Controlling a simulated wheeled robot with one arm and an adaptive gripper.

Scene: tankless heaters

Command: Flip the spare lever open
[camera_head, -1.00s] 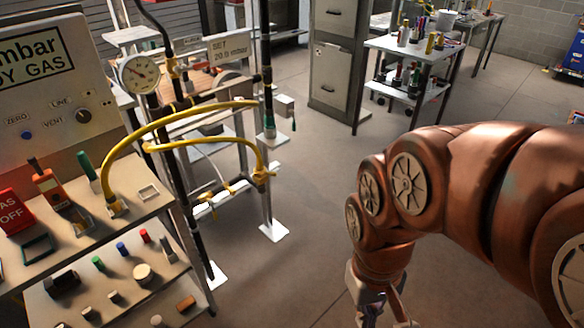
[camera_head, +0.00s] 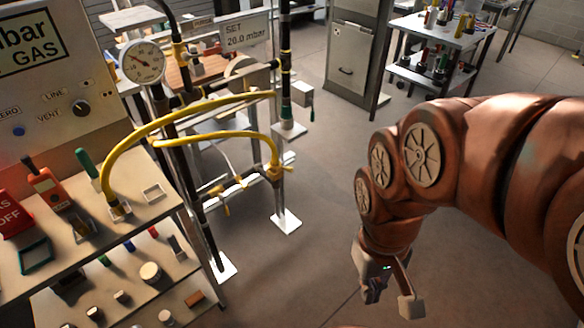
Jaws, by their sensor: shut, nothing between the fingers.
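Several levers stand on the bench top (camera_head: 165,208) at the left. Another has an orange body (camera_head: 46,184) with a dark tip. My gripper (camera_head: 390,296) hangs low at the right, over the floor, shut and empty, well apart from the bench and pipes.
A pressure gauge (camera_head: 142,61) and yellow hose (camera_head: 190,108) stand above the pipe frame, with a white foot (camera_head: 286,221) on the floor. A red block (camera_head: 14,213) sits at far left. A grey cabinet (camera_head: 352,62) and cart (camera_head: 440,45) stand behind. Floor between is clear.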

